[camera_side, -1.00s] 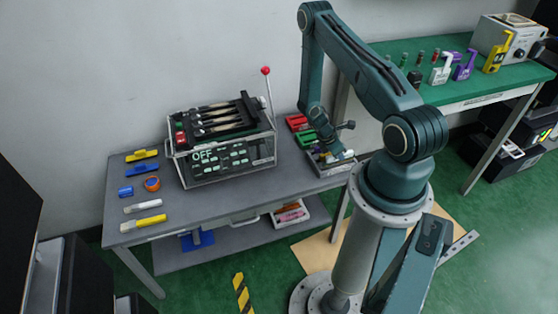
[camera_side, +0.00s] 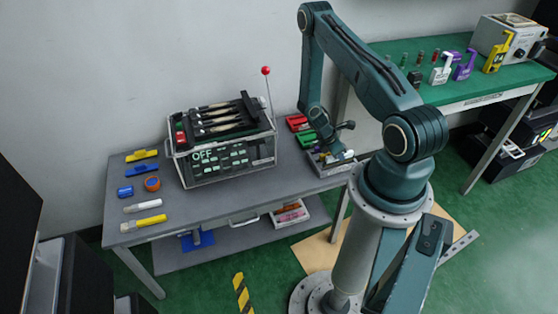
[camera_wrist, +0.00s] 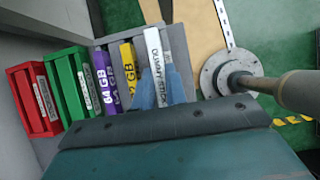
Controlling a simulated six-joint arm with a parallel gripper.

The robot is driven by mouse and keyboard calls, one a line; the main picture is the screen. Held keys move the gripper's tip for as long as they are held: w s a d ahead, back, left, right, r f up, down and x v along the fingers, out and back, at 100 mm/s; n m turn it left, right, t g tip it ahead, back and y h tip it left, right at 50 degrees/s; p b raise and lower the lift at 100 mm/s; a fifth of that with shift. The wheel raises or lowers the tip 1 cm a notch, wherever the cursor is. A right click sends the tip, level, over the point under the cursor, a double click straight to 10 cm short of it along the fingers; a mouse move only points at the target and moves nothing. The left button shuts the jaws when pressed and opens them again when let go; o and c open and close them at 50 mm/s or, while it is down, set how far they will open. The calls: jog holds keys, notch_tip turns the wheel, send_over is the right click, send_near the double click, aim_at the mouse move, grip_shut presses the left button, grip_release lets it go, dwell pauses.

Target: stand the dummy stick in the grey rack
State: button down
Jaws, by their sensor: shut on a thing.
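The white dummy stick (camera_wrist: 153,45), with its name on its label, is in my gripper (camera_wrist: 162,90); the blue fingers are shut on its near part. In the wrist view the stick lines up with the right end of the grey rack (camera_wrist: 181,45), to the right of a yellow stick (camera_wrist: 129,62) and a purple stick (camera_wrist: 105,77). I cannot tell how deep it sits in the rack. In the side view my gripper (camera_side: 338,149) is low over the grey rack (camera_side: 338,169), and the fingers hide most of the stick.
Red (camera_wrist: 34,98) and green (camera_wrist: 70,82) holders stand left of the rack in the wrist view. A lever box marked OFF (camera_side: 222,150) is left of the rack in the side view.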

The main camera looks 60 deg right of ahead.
jog(key=shift+f, duration=1.5)
jog(key=c, duration=1.3)
grip_release()
jog(key=shift+c, duration=0.2)
jog(key=v, duration=1.3)
jog(key=shift+w+a+r, duration=0.15)
jog(key=shift+r, duration=0.15)
jog(key=shift+r, duration=0.1)
